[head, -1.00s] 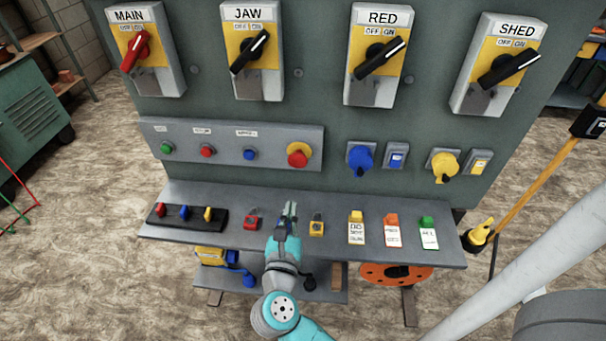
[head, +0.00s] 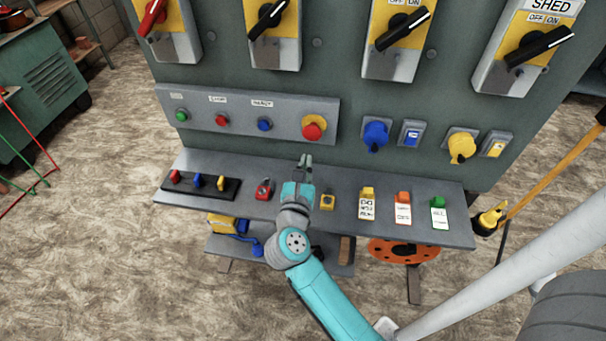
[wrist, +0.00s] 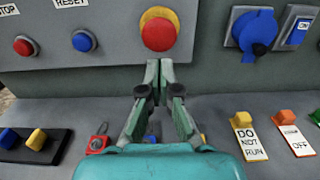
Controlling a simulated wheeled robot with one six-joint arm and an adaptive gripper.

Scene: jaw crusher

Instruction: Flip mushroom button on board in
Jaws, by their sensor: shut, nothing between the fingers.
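The red mushroom button (head: 312,131) sits on a yellow round base at the right end of the grey button panel. It also shows in the wrist view (wrist: 158,34), top centre, facing me. My gripper (head: 305,160) is below the button in the head view, pointing at the board. In the wrist view its fingertips (wrist: 159,66) are together just under the button's yellow base, with nothing between them. I cannot tell whether the tips touch the board. The button's lower part is in plain view and not covered by the fingers.
Green, red and blue (head: 264,124) buttons stand left of it. A blue socket (head: 375,135) is to the right. The shelf (head: 400,225) below holds padlocks (head: 264,190) and tags (head: 403,210). Rotary switches (head: 403,30) are above.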

